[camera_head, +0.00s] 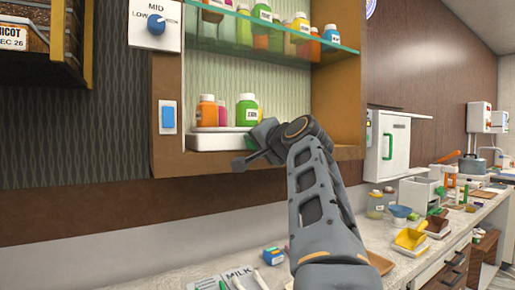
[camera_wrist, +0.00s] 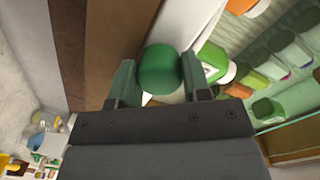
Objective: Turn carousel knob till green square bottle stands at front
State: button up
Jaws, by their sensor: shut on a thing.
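A white carousel base (camera_head: 207,142) sits on the lower shelf of the wall cabinet. An orange bottle (camera_head: 206,112) and a green bottle with a white label (camera_head: 247,110) stand on it. The labelled green bottle also shows in the wrist view (camera_wrist: 214,63), beside the right finger; I cannot tell whether it is square. My gripper (camera_head: 252,150) is at the front right of the carousel. In the wrist view my gripper (camera_wrist: 160,80) is shut on a round green knob (camera_wrist: 159,66), one finger on each side. The carousel's right side is hidden behind my arm.
A glass shelf (camera_head: 275,33) with several coloured bottles is above. The cabinet's wooden right wall (camera_head: 338,95) is close to my arm. A blue switch (camera_head: 168,116) and a dial (camera_head: 156,25) are at left. A cluttered counter (camera_head: 440,255) lies below right.

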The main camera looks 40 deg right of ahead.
jog(key=shift+n, duration=0.6)
jog(key=shift+b, duration=0.3)
jog(key=o, duration=0.9)
jog(key=s, duration=0.4)
jog(key=s+a+b, duration=0.1)
jog(key=s, duration=0.8)
jog(key=shift+s+a+r+b, duration=0.3)
jog(key=shift+a+b, duration=0.1)
